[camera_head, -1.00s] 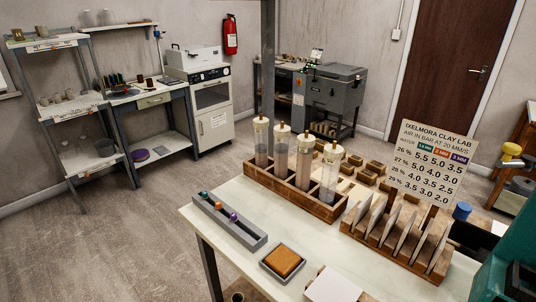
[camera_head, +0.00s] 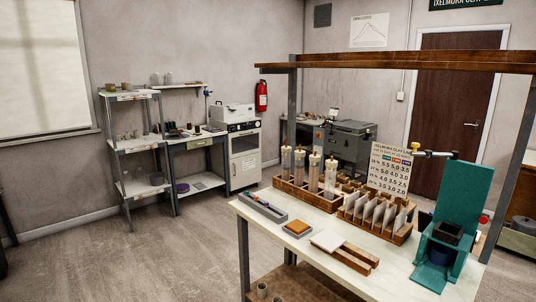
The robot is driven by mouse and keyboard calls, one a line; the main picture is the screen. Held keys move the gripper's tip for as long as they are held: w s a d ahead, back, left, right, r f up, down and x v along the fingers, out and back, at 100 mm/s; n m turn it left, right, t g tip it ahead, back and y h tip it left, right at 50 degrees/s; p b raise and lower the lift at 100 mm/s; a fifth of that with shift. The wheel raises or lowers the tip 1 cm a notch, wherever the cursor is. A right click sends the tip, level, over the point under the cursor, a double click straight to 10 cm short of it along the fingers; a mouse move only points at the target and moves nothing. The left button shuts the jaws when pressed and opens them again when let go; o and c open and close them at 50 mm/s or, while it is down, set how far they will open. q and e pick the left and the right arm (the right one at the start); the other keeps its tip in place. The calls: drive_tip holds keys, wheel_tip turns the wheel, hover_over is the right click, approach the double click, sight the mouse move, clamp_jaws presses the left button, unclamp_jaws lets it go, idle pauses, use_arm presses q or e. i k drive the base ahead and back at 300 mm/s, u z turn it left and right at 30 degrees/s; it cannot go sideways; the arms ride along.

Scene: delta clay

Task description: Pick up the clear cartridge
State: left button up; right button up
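Several see-through cartridges with cream caps stand upright in a row in a wooden rack (camera_head: 303,196) on the white-topped bench. The leftmost cartridge (camera_head: 286,161) and the one beside it (camera_head: 299,167) are partly hidden below by the rack. Another cartridge (camera_head: 314,173) and the rightmost cartridge (camera_head: 330,178) stand closer to the bench's right part. Their contents look pale to greyish, and I cannot tell which one is the clear one. Neither of my grippers is in view, and nothing is seen touching the cartridges.
A slotted wooden holder with white plates (camera_head: 376,217) and a teal machine (camera_head: 450,222) stand to the right. Open floor lies left.

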sight(286, 156)
drive_tip(key=u, duration=0.75)
drive_tip(key=i, duration=0.75)
drive_tip(key=u, duration=0.65)
